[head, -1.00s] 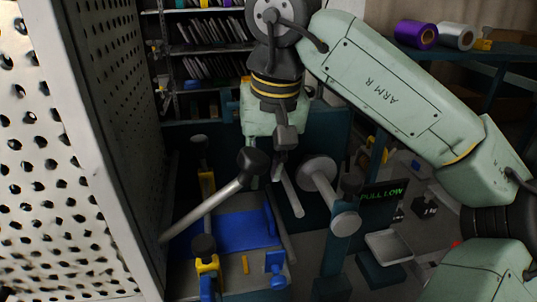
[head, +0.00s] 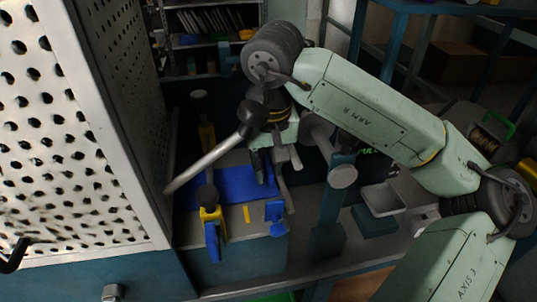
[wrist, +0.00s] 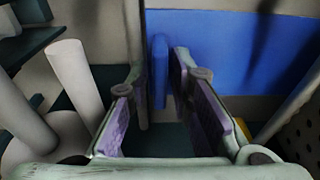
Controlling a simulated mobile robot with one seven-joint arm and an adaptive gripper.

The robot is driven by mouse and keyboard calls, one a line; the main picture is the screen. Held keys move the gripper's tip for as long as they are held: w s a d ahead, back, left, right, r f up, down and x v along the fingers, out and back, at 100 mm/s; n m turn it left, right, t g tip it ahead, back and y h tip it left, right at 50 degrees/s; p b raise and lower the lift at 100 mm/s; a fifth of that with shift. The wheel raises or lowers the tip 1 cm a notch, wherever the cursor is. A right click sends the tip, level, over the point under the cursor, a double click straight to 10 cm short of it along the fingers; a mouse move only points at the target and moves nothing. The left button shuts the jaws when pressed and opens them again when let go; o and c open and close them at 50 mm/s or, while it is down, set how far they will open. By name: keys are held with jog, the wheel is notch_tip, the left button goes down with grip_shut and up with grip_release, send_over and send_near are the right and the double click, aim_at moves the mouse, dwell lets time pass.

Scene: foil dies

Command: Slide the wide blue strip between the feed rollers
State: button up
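The wide blue strip (head: 222,186) lies flat on the bench, left of my gripper (head: 264,166). In the wrist view the blue sheet (wrist: 245,55) fills the upper right. My gripper (wrist: 165,125) is open there, its purple-padded fingers apart. A narrow upright blue piece (wrist: 158,70) shows in the gap, beyond the fingertips; I cannot tell whether it touches them. Pale cylinders, apparently roller parts, stand left of my gripper in the wrist view (wrist: 75,75). In the head view a round roller-like end (head: 342,176) is right of my gripper. The roller gap is not clearly visible.
A long lever with a black knob (head: 252,113) slants over the strip, close to my arm. A perforated panel (head: 75,140) walls off the left. A yellow clamp (head: 211,214) and a blue block (head: 275,212) stand at the front. A grey tray (head: 383,199) is at right.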

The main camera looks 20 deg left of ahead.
aim_at(234, 181)
jog(key=shift+c, duration=0.2)
grip_shut()
jog(key=shift+s+a, duration=0.15)
jog(key=shift+a, duration=0.15)
jog(key=shift+s+a+b, duration=0.2)
jog(key=shift+s+a, duration=0.35)
jog(key=shift+a, duration=0.25)
jog(key=shift+s+a+b, duration=0.15)
jog(key=shift+s+a, duration=0.45)
jog(key=shift+a, duration=0.25)
jog(key=shift+s+a+b, duration=0.2)
jog(key=shift+s+a, duration=0.35)
jog(key=shift+a, duration=0.35)
jog(key=shift+b, duration=0.35)
dwell(0.9)
dwell(0.4)
jog(key=shift+o, duration=1.8)
grip_release()
